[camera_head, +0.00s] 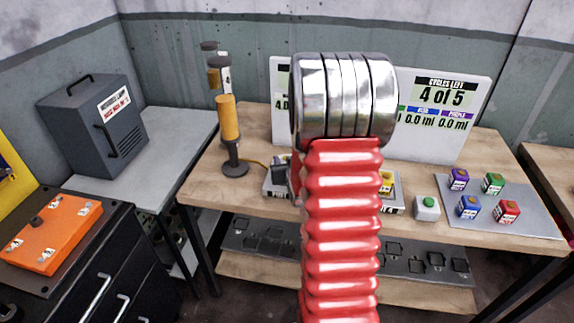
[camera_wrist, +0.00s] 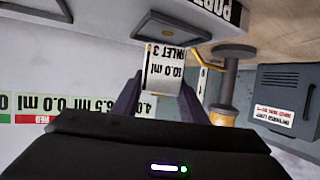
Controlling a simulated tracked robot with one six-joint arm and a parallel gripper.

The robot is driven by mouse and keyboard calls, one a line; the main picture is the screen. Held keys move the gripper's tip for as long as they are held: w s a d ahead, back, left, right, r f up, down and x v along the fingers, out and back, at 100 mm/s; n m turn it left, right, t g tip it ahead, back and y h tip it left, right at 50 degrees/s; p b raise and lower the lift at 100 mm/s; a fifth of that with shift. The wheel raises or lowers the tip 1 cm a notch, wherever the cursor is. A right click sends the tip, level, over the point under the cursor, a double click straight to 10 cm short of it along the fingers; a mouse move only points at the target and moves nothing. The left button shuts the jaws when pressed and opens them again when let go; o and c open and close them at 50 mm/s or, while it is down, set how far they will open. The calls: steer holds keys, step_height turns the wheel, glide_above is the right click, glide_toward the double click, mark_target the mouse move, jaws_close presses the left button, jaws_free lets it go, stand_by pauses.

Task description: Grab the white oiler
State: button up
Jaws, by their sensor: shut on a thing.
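In the wrist view, which is upside down, my gripper (camera_wrist: 162,82) has a dark finger on each side of a white block (camera_wrist: 164,72). The block's label reads "INLET 3" and "10.0 ml". It looks like the white oiler, and the fingers are shut on it. A grey plate (camera_wrist: 178,28) shows beside it. In the head view my red arm and silver wrist rings hide the gripper and the block.
A lamp with an orange cylinder (camera_head: 228,118) stands left on the wooden table (camera_head: 205,190). A white display board (camera_head: 445,140) stands behind. A grey cabinet (camera_head: 90,130) is far left.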

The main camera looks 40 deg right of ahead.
step_height(320, 180, up, 8)
stand_by(0.5)
stand_by(0.4)
